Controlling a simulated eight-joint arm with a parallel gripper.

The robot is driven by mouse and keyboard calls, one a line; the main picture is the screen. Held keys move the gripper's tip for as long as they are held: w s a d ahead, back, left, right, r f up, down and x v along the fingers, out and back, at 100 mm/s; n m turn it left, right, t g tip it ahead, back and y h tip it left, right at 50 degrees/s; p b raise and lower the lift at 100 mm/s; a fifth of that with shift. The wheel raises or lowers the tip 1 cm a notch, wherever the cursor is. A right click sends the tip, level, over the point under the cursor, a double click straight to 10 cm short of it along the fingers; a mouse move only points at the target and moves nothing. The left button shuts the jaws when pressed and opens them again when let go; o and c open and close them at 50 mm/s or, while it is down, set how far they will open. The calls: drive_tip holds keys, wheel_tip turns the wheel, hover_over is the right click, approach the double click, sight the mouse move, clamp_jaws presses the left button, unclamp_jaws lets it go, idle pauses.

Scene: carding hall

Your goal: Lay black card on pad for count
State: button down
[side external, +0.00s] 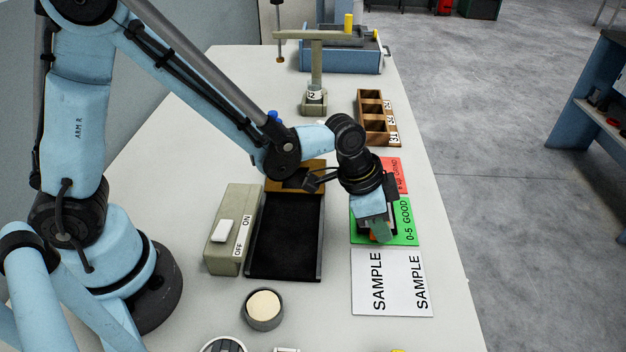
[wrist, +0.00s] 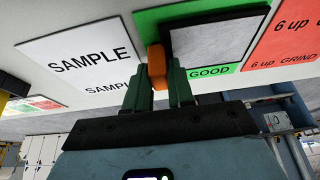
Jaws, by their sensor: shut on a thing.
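My gripper (side external: 381,232) is over the green "0-5 GOOD" mat (side external: 408,207), pointing down. In the wrist view its two green fingers (wrist: 160,88) are shut on the orange-brown handle of the black card (wrist: 216,42). The card is a flat rectangle with a black edge and a grey face. It overlaps the green mat (wrist: 143,17); whether it touches the mat is unclear. In the side view my wrist hides most of the card. A black pad (side external: 285,240) with a low rim lies left of the mats, with a tan block (side external: 312,174) at its far end.
A grey-green OFF/ON box (side external: 226,258) with a white switch stands left of the pad. A white SAMPLE mat (side external: 392,304) and a red GRIND mat (side external: 397,165) flank the green mat. Behind are a numbered wooden rack (side external: 372,120) and a lamp-like stand (side external: 315,75). A round pot (side external: 264,310) stands in front.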

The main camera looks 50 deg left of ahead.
drive_tip(key=shift+f, duration=0.1)
drive_tip(key=c, duration=1)
unclamp_jaws()
drive_tip(key=v, duration=1.2)
drive_tip(key=shift+s+a+r+n+t+y, duration=0.25)
drive_tip(key=shift+s+a+n+t+y, duration=0.35)
drive_tip(key=shift+s+a+n, duration=1.3)
drive_tip(key=shift+s+a+r+n+t+y, duration=0.2)
drive_tip(key=shift+a+n+t+y, duration=0.5)
drive_tip(key=shift+a, duration=2.45)
drive_tip(key=shift+s+a+r+n+t+y, duration=0.3)
drive_tip(key=shift+s+a+n+t, duration=0.55)
drive_tip(key=shift+a+n, duration=1.35)
drive_tip(key=shift+s+a+m, duration=0.15)
drive_tip(key=shift+a+m, duration=0.15)
